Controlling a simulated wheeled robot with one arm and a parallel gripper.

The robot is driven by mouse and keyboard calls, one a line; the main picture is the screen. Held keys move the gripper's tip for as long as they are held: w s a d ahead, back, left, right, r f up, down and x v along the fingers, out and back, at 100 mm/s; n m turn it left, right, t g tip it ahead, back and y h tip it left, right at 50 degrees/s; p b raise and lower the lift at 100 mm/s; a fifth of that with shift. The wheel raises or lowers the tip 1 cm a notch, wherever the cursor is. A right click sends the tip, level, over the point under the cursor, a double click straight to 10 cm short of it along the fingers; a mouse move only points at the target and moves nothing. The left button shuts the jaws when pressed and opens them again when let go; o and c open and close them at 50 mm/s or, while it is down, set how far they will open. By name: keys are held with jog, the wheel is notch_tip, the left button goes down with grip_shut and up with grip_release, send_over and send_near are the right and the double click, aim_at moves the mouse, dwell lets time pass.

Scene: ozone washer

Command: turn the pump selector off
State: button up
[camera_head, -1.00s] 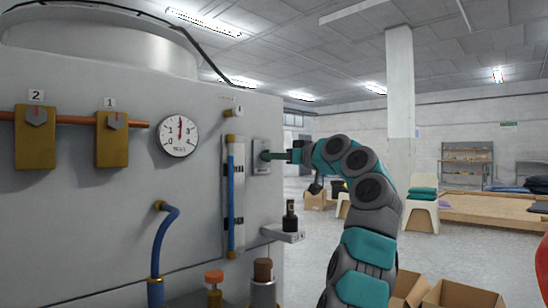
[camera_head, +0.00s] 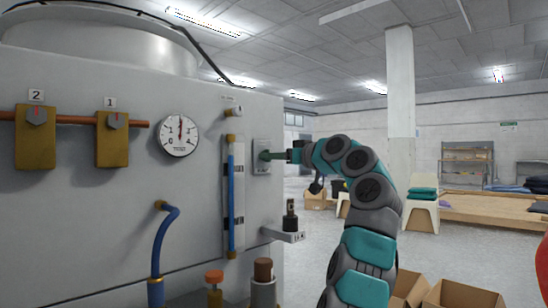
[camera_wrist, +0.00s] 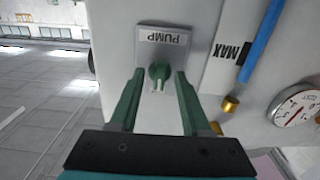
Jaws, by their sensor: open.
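The pump selector is a dark green knob (camera_wrist: 159,72) on a pale plate (camera_wrist: 163,42) marked PUMP, which reads upside down in the wrist view. A pale mark shows on the knob's near side. My gripper (camera_wrist: 157,80) is open, with one green finger on each side of the knob. I cannot tell whether either finger touches it. In the head view the plate (camera_head: 261,145) is on the right part of the grey machine front, and my gripper (camera_head: 268,156) reaches it from the right, hiding most of the knob.
A blue sight tube (camera_head: 231,195) stands left of the plate, with a MAX label (camera_wrist: 232,52) beside it. A small bracket (camera_head: 284,235) with a dark upright part (camera_head: 291,217) juts out below my gripper. A pressure gauge (camera_head: 179,135) is further left. Open boxes (camera_head: 460,293) lie on the floor.

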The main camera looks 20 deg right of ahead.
jog(key=b+v, duration=0.2)
jog(key=v, duration=0.5)
jog(key=shift+s, duration=0.35)
jog(key=shift+d, duration=0.1)
